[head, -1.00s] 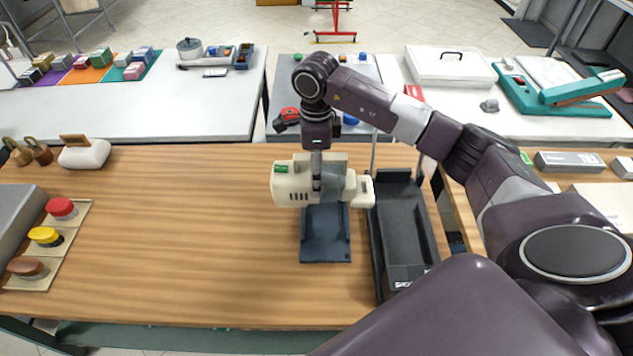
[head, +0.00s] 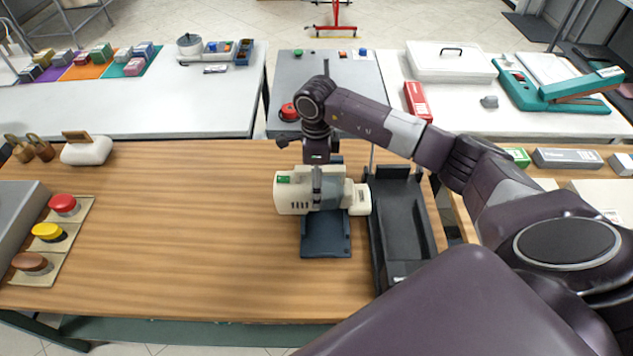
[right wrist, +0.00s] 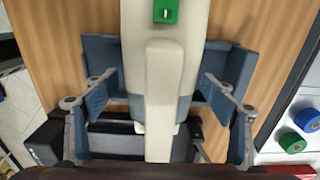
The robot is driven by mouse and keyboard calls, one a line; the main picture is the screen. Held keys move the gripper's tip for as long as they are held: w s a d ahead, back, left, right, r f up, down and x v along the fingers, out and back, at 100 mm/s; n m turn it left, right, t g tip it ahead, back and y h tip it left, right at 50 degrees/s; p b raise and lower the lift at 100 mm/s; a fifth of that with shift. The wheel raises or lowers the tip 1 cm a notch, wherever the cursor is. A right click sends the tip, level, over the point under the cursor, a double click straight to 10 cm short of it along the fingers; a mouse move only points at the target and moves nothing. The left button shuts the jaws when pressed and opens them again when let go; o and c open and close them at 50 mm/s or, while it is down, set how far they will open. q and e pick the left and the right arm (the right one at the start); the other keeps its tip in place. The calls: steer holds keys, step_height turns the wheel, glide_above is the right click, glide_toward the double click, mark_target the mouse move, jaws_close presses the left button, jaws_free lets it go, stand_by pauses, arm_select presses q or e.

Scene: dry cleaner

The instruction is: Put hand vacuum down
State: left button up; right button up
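The hand vacuum (head: 293,194) is cream with a green label and a grey section. It lies crosswise over the back part of a dark blue holder (head: 326,240) on the wooden table. My right gripper (head: 317,192) reaches down over the vacuum from above. In the right wrist view the vacuum (right wrist: 162,75) lies between the two spread fingers of my right gripper (right wrist: 156,98), with narrow gaps showing beside its body. The blue holder (right wrist: 238,70) shows beneath it. Whether the vacuum's underside fully rests on the holder is hidden. My left gripper is out of view.
A black tray (head: 405,225) stands close to the right of the vacuum. Red, yellow and brown buttons (head: 48,231) sit at the left table end, and a white-bodied stamp-like item (head: 87,151) behind them. The table's (head: 190,220) middle left is clear.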

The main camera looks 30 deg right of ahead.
steer(key=shift+r, duration=0.1)
steer(key=shift+w+r, duration=0.1)
steer(key=shift+r, duration=0.2)
step_height(320, 180, up, 10)
steer(key=b, duration=0.3)
steer(key=shift+r+b, duration=0.25)
steer(key=shift+b, duration=0.15)
steer(key=shift+r, duration=0.45)
steer(key=shift+f, duration=0.1)
